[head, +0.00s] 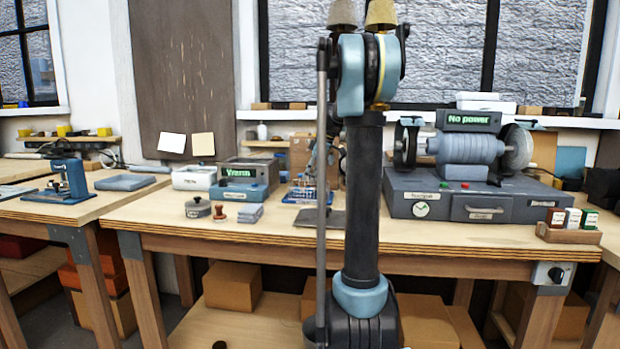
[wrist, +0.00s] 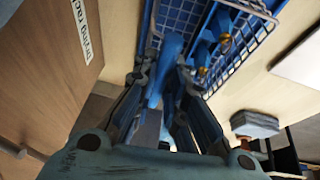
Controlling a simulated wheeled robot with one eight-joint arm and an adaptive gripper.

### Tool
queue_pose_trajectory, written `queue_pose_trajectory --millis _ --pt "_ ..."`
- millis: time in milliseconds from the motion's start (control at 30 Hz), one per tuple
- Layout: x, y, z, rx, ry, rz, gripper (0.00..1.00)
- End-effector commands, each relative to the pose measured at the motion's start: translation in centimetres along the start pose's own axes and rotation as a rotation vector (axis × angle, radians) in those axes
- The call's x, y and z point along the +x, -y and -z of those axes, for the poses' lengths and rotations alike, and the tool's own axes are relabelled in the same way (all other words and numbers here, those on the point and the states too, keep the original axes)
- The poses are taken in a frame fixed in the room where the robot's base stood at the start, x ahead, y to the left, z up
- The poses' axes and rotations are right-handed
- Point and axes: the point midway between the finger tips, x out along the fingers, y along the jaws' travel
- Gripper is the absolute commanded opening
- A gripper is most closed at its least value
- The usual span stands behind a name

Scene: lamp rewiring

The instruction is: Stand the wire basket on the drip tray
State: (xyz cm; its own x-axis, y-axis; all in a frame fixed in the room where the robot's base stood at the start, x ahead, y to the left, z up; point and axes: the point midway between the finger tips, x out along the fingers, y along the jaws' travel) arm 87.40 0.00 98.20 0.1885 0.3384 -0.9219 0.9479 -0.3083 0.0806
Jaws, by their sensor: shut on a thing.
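The blue wire basket (wrist: 180,20) fills the top of the wrist view, with its mesh and brass-coloured pieces inside. My gripper (wrist: 163,78) is shut on its blue upright part. In the head view the basket (head: 305,193) shows low over the bench, just left of my arm. My arm hides part of it there and most of the gripper. A flat dark grey plate, probably the drip tray (head: 308,218), lies on the bench in front of the basket, partly behind my arm. I cannot tell whether the basket touches the bench.
A grey cloth stack (head: 249,214), a stamp (head: 219,213) and a round tin (head: 198,208) sit left of the plate. A blue-grey "Warm" unit (head: 243,188) stands behind them. A large grey machine (head: 468,195) is to the right. The bench front is clear.

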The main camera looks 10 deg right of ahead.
Motion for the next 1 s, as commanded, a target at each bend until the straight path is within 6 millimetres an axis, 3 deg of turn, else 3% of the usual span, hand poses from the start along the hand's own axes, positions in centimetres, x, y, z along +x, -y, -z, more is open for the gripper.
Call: queue_pose_trajectory --millis 100,133,200,233,667,767,1000 --pt "0.0 0.0 0.0 0.0 0.0 0.0 0.0" --pt "0.0 0.0 0.0 0.0 0.0 0.0 0.16" --pt "0.0 0.0 0.0 0.0 0.0 0.0 0.32" --pt "0.0 0.0 0.0 0.0 0.0 0.0 0.35" --pt "-0.4 0.0 0.0 0.0 0.0 0.0 0.35" --pt "-1.4 0.0 0.0 0.001 0.0 0.0 0.35" --pt "-5.8 0.0 0.0 0.001 0.0 0.0 0.35"
